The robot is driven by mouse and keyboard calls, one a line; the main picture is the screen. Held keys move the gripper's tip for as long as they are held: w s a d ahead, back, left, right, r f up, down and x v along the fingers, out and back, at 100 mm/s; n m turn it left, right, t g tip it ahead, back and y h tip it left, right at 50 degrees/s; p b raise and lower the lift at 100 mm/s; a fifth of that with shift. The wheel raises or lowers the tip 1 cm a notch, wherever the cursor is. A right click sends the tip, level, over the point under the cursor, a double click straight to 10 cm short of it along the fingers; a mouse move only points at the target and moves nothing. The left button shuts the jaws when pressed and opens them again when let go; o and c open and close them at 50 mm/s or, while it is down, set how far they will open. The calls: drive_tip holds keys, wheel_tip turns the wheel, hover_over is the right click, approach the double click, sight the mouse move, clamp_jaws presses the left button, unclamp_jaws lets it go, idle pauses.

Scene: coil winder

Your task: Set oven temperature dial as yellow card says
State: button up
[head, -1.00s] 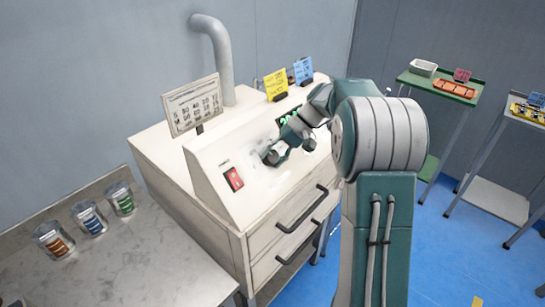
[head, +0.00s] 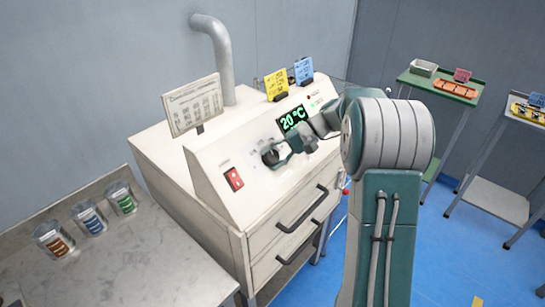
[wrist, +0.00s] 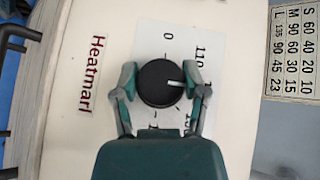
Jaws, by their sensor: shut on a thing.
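The black round temperature dial (wrist: 158,84) sits on a white scale plate (wrist: 150,35) on the oven front. Its white pointer mark points right in the wrist view. My gripper (wrist: 160,80) has a finger on each side of the dial and is shut on it. In the head view the gripper (head: 272,157) is at the dial on the sloped panel of the oven (head: 210,172). The display (head: 292,120) reads 20 °C in green. The yellow card (head: 276,83) stands on top of the oven; its writing is too small to read. Part of the scale is hidden by my gripper.
A red switch (head: 234,178) is left of the dial. A blue card (head: 303,70) and a white chart (head: 194,106) stand on the oven. Several jars (head: 88,219) stand on the left counter. Drawer handles (head: 302,210) project below the panel.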

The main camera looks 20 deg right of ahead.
drive_tip(key=shift+f, duration=0.15)
drive_tip(key=o, duration=1.2)
drive_tip(key=shift+c, duration=0.2)
drive_tip(key=v, duration=1.2)
drive_tip(key=shift+w, duration=0.1)
